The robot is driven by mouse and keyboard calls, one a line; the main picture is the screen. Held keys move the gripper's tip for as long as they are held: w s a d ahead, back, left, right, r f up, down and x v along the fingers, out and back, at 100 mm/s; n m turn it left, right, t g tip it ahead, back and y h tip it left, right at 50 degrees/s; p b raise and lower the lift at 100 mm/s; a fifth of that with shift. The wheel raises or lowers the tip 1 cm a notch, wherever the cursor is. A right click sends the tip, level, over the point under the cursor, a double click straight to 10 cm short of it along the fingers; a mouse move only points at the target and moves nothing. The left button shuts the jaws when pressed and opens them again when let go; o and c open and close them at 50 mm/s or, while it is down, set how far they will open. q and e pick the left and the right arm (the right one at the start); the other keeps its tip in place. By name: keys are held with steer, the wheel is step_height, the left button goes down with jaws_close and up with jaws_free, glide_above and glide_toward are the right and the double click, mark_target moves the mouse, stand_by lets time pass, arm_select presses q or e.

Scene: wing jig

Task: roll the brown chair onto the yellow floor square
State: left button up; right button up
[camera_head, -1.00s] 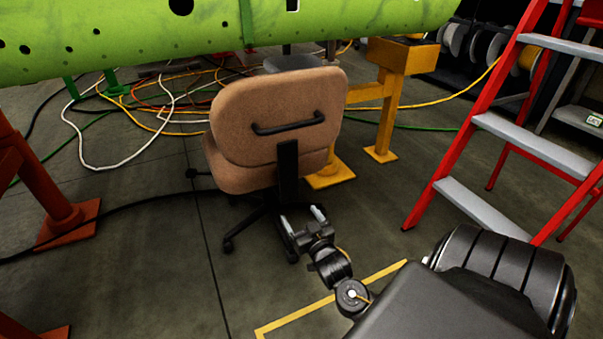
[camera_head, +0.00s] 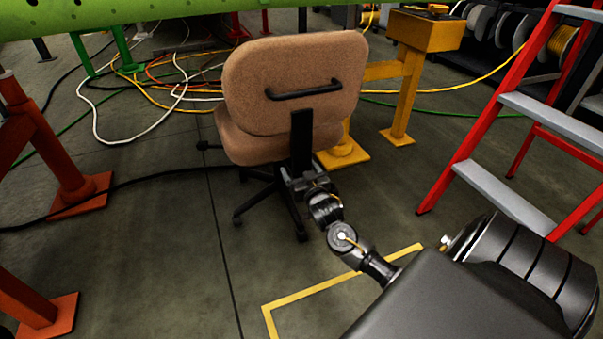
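The brown chair (camera_head: 293,75) stands upright with its backrest towards me, a black handle (camera_head: 303,90) across the back and a black post below. Its dark wheeled base (camera_head: 262,203) is on the grey floor, beyond the yellow floor square (camera_head: 325,286). Only the square's far edge and part of its left side show; my arm covers much of the rest. My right gripper (camera_head: 302,174) is at the lower part of the chair's back post, its fingers apart, one to each side; contact is unclear. My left gripper is out of view.
A red stepladder (camera_head: 480,125) stands at the right. A yellow stand (camera_head: 400,95) is behind the chair. Orange-red supports (camera_head: 65,170) are at the left. Cables lie behind, and a black cable (camera_head: 120,190) runs towards the chair. Floor between chair and square looks clear.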

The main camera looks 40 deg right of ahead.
steer(key=shift+c, duration=0.3)
jaws_close()
steer(key=shift+a, duration=0.1)
